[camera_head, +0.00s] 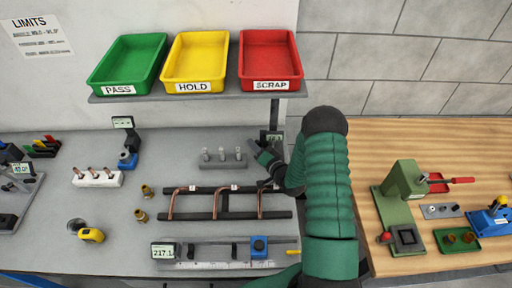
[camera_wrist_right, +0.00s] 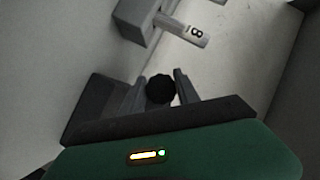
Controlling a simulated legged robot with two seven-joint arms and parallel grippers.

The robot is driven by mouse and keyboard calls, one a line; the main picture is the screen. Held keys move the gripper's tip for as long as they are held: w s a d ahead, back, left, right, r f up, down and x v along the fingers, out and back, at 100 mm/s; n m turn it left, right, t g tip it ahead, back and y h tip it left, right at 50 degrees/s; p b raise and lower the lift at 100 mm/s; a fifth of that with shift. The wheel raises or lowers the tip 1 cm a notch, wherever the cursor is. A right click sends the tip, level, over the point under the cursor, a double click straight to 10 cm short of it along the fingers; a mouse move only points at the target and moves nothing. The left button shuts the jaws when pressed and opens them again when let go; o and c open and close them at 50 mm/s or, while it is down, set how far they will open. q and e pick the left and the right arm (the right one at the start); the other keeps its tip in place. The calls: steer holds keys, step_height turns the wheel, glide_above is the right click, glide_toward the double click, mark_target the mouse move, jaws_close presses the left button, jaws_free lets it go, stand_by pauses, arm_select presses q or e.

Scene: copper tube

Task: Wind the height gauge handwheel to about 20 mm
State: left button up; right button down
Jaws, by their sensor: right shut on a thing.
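The height gauge's small display (camera_head: 272,136) shows at the back of the grey bench, below the shelf. Its digits are too small to read surely, and my right arm hides much of the gauge. In the right wrist view a round black knob, seemingly the handwheel (camera_wrist_right: 160,89), sits between the two fingers of my right gripper (camera_wrist_right: 160,80). The gripper is shut on it. In the head view my right gripper (camera_head: 264,160) is near the gauge, partly hidden by my green arm. My left gripper is not in view.
A grey block with several pins (camera_head: 222,158) stands just left of my right gripper. A black rack with copper tubes (camera_head: 225,203) and a measuring rail with a display (camera_head: 165,251) lie in front. The shelf with three bins (camera_head: 200,97) hangs above.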

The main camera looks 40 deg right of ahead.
steer(key=shift+s+f, duration=0.1)
steer(key=shift+n, duration=0.3)
stand_by(0.5)
steer(key=shift+n+g, duration=0.4)
steer(key=shift+g, duration=0.1)
steer(key=shift+f+n+g+h, duration=0.1)
steer(key=shift+n+g+h, duration=0.4)
steer(key=shift+n+g, duration=0.25)
steer(key=n+g+h, duration=0.2)
steer(key=n, duration=0.1)
steer(key=shift+s+n+g+b, duration=0.1)
steer(key=shift+n+g+b, duration=0.15)
steer(key=shift+b, duration=0.1)
steer(key=shift+d+n+g+h, duration=0.1)
steer(key=shift+n+g+h, duration=0.2)
steer(key=shift+n+h, duration=0.25)
steer(key=shift+d, duration=0.1)
stand_by(0.6)
